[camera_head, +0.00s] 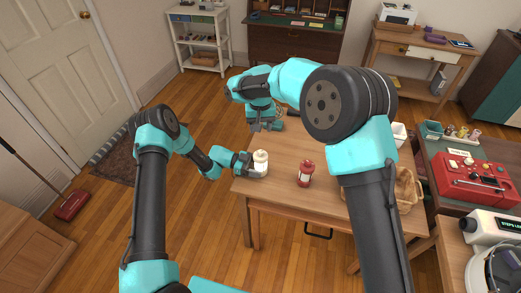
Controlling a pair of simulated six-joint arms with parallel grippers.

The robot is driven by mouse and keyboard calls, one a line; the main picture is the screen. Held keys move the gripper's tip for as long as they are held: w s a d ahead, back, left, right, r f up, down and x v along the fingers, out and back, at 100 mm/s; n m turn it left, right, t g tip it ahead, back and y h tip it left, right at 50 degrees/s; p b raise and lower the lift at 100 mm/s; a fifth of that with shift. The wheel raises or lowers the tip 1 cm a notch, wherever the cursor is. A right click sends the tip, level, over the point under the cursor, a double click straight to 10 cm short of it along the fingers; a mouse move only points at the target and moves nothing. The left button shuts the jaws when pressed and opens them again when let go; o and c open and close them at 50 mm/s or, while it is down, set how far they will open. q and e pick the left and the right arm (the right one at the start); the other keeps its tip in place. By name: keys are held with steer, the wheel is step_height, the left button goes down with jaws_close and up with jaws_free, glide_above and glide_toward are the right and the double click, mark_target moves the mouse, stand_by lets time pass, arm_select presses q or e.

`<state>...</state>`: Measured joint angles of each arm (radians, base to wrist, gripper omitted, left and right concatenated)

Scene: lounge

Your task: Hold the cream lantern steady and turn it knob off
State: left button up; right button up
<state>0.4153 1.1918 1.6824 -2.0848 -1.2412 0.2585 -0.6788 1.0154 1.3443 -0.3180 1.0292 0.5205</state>
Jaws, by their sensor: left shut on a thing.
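The cream lantern (261,158) stands upright near the left edge of the wooden table. My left gripper (257,172) is shut on its lower part from the left. My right gripper (266,126) is above and beyond the lantern, apart from it, with its fingers pointing down. The picture is too small to tell how wide its jaws are. The lantern's knob is too small to make out.
A red lantern (305,174) stands on the table (283,187) to the right of the cream one. A wicker basket (408,187) sits at the table's right, partly behind my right arm. A white container (399,134) is at the far right. The table's front left is clear.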

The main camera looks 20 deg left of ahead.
mark_target(261, 151)
steer(key=shift+f, duration=0.15)
step_height(261, 151, down, 12)
steer(key=shift+r, duration=0.1)
stand_by(0.6)
steer(key=c, duration=0.9)
steer(key=shift+c, duration=0.2)
